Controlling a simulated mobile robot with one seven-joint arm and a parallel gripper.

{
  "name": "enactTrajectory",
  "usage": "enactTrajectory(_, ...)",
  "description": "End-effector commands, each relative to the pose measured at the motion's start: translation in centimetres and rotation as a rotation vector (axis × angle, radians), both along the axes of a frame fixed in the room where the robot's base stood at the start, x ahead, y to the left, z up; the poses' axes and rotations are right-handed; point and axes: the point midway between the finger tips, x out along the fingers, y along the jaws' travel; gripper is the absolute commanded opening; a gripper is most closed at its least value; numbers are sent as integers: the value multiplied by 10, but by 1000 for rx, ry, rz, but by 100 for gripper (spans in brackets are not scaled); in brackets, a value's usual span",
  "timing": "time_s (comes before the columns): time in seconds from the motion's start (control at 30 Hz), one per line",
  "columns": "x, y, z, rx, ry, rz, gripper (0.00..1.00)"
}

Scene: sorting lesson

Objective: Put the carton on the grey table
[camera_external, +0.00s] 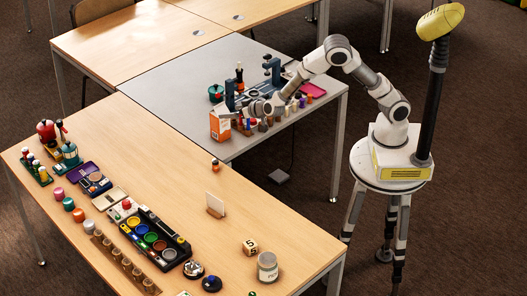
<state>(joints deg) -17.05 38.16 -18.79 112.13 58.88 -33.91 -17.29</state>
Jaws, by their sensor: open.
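An orange and white carton (220,127) stands upright at the near left edge of the grey table (180,95). Its base appears to rest on the table top. My gripper (249,107) is low over the grey table, just right of the carton. It is open, and the carton appears to be outside its jaws. The fingertips are small and partly lost among the items around them, so any contact with the carton cannot be told.
Small coloured pieces (303,101) and a dark blue rack (272,70) crowd the grey table around my gripper. A red tray (315,90) lies at its right. The grey table's left part is clear. The near wooden table (120,120) holds pots, trays and a jar (267,267).

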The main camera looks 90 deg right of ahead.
Motion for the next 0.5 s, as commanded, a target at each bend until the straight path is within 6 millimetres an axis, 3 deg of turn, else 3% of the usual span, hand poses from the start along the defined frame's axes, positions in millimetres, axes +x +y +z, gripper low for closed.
enactTrajectory(0.03, -1, 9, 16, 48, -3, 38, 100)
enactTrajectory(0.27, -29, 60, 76, 242, 41, 254, 100)
enactTrajectory(0.5, -92, 105, 133, 349, 124, 474, 100)
